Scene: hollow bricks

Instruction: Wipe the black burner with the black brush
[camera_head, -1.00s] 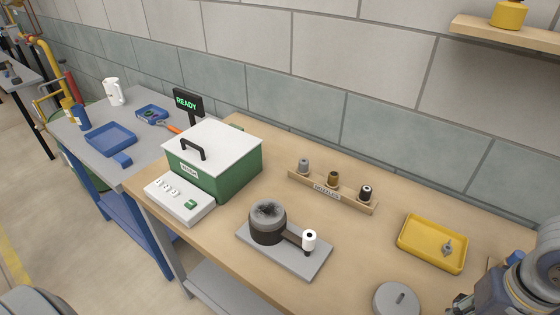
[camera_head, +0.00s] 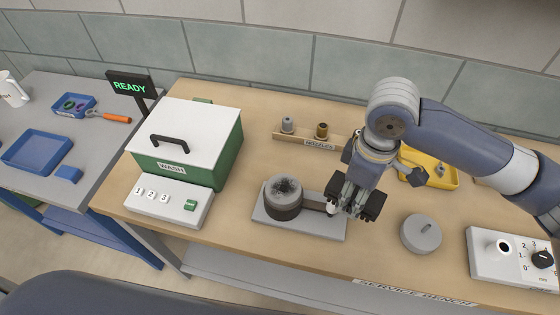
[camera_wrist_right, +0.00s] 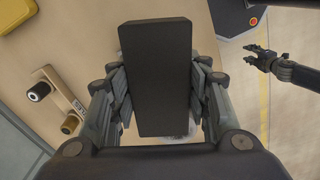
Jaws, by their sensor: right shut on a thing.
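The dark burner (camera_head: 283,203), a short cylinder with a sooty top, stands on a grey plate (camera_head: 300,228) on the wooden bench. My right gripper (camera_head: 355,205) is over the right end of this plate, to the right of the burner cup and apart from it. In the right wrist view it is shut on the black brush (camera_wrist_right: 157,75), a dark rectangular block between the fingers.
A green wash box (camera_head: 225,150) with a white lid and a white button panel (camera_head: 168,210) stand left of the burner. A nozzle rack (camera_head: 300,139) is behind.

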